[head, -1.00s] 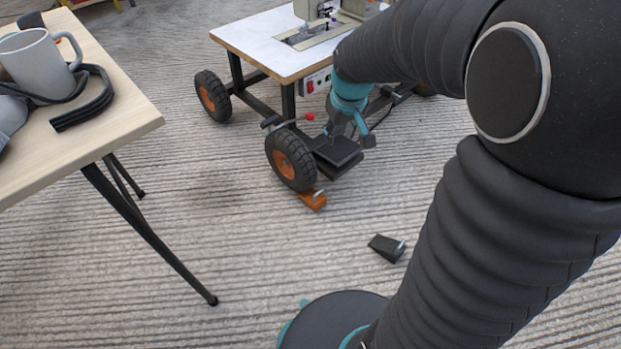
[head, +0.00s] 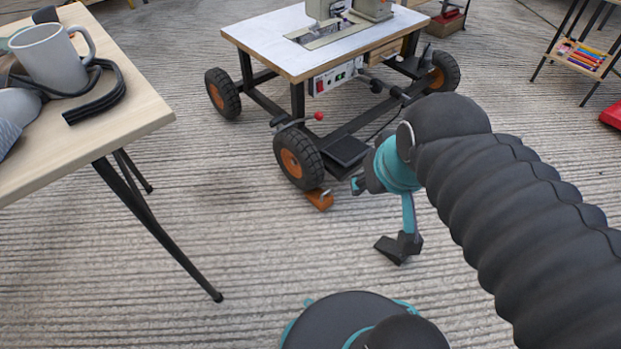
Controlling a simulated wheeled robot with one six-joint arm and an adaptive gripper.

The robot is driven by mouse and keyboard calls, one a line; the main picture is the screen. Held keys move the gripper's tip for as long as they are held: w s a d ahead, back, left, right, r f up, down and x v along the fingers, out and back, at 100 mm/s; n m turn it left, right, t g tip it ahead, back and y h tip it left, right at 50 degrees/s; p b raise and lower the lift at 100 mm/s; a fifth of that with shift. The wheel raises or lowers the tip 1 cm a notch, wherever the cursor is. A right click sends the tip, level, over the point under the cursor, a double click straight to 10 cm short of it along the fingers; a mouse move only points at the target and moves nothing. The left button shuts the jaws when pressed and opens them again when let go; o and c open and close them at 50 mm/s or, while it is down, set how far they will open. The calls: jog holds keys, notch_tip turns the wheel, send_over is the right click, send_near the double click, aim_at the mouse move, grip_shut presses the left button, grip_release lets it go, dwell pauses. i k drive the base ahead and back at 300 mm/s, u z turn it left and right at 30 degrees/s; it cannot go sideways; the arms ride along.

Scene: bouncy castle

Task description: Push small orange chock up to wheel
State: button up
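The small orange chock (head: 320,201) lies on the ribbed concrete at the near side of the front cart wheel (head: 298,160), a black tyre with an orange hub. Chock and wheel look very close in the head view; I cannot tell if they touch. My gripper (head: 383,214) is right of the orange chock and lower in the picture, with its teal fingers spread apart. One finger points toward the orange chock, apart from it. Nothing shows between the fingers.
The wheeled cart (head: 262,40) carries a sewing machine, with a black pedal (head: 347,150) beside the wheel. A wooden table (head: 120,110) with a mug stands left, its dark leg reaching the floor. Floor left of the orange chock is clear.

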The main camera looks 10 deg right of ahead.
aim_at(321, 199)
jog(key=u, duration=3)
jog(key=k, duration=1.35)
jog(key=z, duration=2.3)
jog(key=i, duration=0.5)
